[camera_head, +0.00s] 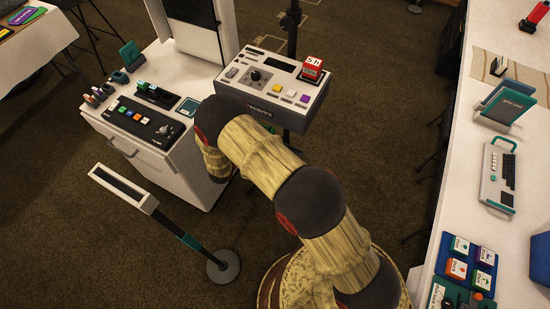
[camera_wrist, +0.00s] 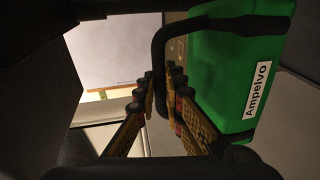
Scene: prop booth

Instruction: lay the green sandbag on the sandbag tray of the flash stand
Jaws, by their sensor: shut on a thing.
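The green sandbag (camera_wrist: 228,75) fills the right of the wrist view, with a white label reading "Ampelvo" and a black loop handle (camera_wrist: 158,55). My gripper (camera_wrist: 162,88) is shut on the handle, its fingers on either side of it, with the bag hanging beside them. I cannot make out a sandbag tray in either view. A black pole (camera_head: 291,28) rises behind the console; I cannot tell whether it belongs to the flash stand.
A white cabinet (camera_head: 160,170) with a button panel stands left of my arm. A grey console (camera_head: 272,88) bears a red block (camera_head: 312,68). A post with a white-framed head (camera_head: 125,187) stands in front. A long white table (camera_head: 515,225) runs along the right. Brown carpet lies between.

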